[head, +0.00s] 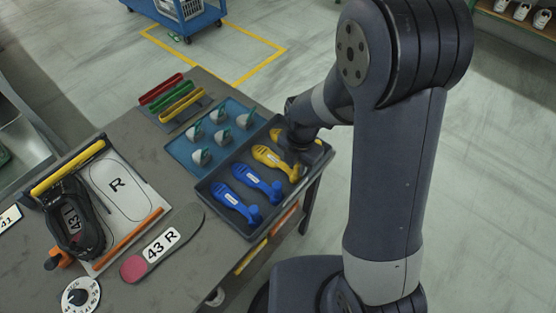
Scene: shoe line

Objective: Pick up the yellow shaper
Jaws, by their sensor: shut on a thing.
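A dark tray (205,192) on the table holds yellow and blue shapers. One yellow shaper (268,157) lies in full view beside the blue ones. A second yellow shaper (315,150) lies at the tray's far right end, partly hidden by my gripper. My gripper (299,143) points down over this end of the tray and is shut on the far yellow shaper. Its fingertips are mostly hidden, and I cannot tell whether the shaper is clear of the tray floor.
Two blue shapers (257,183) lie in the near part of the tray. A blue tray (180,150) with several white-and-green pieces stands beside it. A shoe (75,220) in a fixture, a "43 R" insole (163,243) and a dial (80,296) are at left.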

